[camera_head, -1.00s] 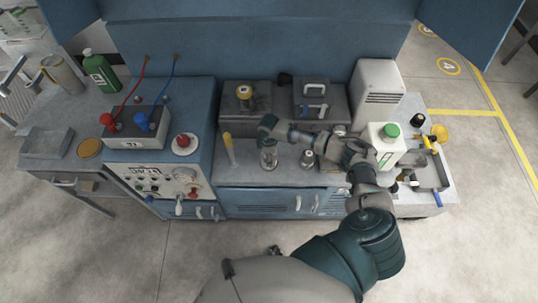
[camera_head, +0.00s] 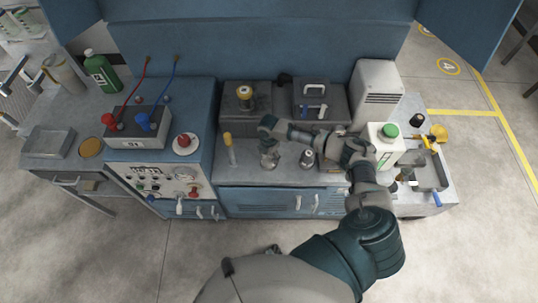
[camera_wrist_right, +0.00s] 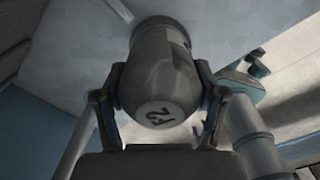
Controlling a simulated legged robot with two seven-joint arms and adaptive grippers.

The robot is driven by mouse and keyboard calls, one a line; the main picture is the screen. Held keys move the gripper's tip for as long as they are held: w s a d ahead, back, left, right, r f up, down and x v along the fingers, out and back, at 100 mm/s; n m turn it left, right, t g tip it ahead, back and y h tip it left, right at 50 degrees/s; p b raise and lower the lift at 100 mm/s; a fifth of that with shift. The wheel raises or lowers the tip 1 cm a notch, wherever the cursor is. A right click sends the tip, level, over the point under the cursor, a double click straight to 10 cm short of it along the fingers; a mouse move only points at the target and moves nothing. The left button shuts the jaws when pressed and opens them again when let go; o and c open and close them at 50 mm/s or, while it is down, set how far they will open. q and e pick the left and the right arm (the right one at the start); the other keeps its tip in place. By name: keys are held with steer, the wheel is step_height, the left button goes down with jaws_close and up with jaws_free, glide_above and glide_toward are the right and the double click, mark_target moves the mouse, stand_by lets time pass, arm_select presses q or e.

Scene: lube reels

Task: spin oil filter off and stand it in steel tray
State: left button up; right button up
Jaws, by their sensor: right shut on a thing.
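My right arm reaches over the bench. Its gripper (camera_head: 268,158) points down at the front of the bench, left of a small grey fitting (camera_head: 307,158). In the right wrist view it is shut on the oil filter (camera_wrist_right: 160,85), a dark grey cylinder with a dark mark on its pale round end. The filter's far end is against or near a pale surface; whether it is still threaded on cannot be told. A grey metal tray (camera_head: 40,152) lies on the left side table. My left gripper is out of view.
A yellow-topped tool (camera_head: 228,145) stands left of my gripper. Behind are dark boxes (camera_head: 245,98), with a white canister (camera_head: 382,146) to the right. The control unit (camera_head: 158,185) with red and blue knobs stands left.

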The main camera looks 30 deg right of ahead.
steer(key=shift+f, duration=0.1)
steer(key=n, duration=0.5)
steer(key=shift+s+f, duration=0.1)
steer(key=n, duration=0.5)
steer(key=shift+s+f+b, duration=0.1)
steer(key=shift+b, duration=0.25)
steer(key=o, duration=1.5)
steer(key=shift+w, duration=0.25)
